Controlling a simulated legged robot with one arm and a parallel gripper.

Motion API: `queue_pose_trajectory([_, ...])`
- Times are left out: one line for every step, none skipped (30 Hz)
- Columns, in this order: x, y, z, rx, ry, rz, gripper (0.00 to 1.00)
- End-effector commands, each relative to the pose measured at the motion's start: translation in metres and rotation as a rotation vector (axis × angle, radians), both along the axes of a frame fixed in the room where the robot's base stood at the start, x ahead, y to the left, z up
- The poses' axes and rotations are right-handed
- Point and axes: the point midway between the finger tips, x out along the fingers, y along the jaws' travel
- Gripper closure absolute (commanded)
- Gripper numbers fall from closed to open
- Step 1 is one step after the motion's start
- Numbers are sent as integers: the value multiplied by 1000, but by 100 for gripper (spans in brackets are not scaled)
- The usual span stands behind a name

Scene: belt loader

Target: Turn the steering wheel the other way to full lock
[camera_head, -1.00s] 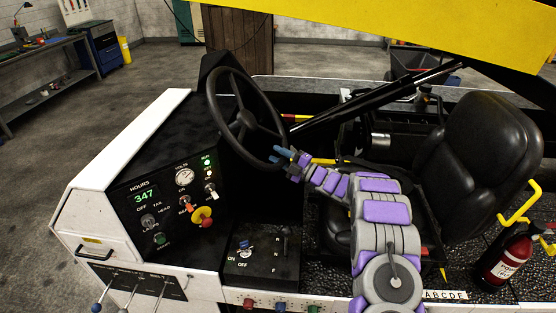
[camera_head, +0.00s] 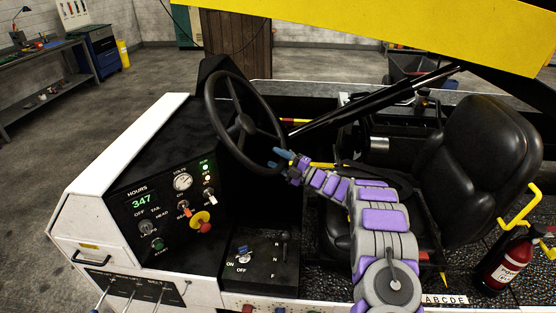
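The black steering wheel (camera_head: 248,123) stands tilted above the dark dash panel, left of the seat. My arm reaches up from the bottom right, and my gripper (camera_head: 282,161) is at the wheel's lower right rim. The blue fingertips lie against or very close to the rim. The picture is too small to show whether they are closed around it. The wheel's spokes and hub are in view.
The dash (camera_head: 165,205) with switches, a gauge and a red-yellow knob is left of the wheel. A shift lever panel (camera_head: 258,258) is below. The black seat (camera_head: 490,155) and a fire extinguisher (camera_head: 505,260) are right. A black strut (camera_head: 375,105) slants behind.

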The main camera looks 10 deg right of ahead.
Motion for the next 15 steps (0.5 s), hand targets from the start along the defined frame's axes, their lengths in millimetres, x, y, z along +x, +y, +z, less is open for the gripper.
queue_pose_trajectory([-1,0,1,0,-1,-1,47])
queue_pose_trajectory([-1,0,1,0,-2,0,47])
queue_pose_trajectory([-1,0,2,0,-4,0,47])
queue_pose_trajectory([-1,0,2,0,-4,0,47])
queue_pose_trajectory([-2,0,3,-1,-4,-1,47])
queue_pose_trajectory([-2,0,3,0,-5,0,47])
queue_pose_trajectory([-2,0,3,0,-5,0,47])
queue_pose_trajectory([-3,-1,3,0,-5,0,47])
queue_pose_trajectory([-3,-2,3,-1,-6,-1,47])
queue_pose_trajectory([-4,-4,3,-1,-6,-1,47])
queue_pose_trajectory([-6,-6,2,-1,-5,-2,47])
queue_pose_trajectory([-8,-10,1,-1,-6,-3,47])
queue_pose_trajectory([-10,-13,1,0,-6,-3,47])
queue_pose_trajectory([-13,-17,0,0,-6,-3,47])
queue_pose_trajectory([-18,-22,-2,0,-6,-2,47])
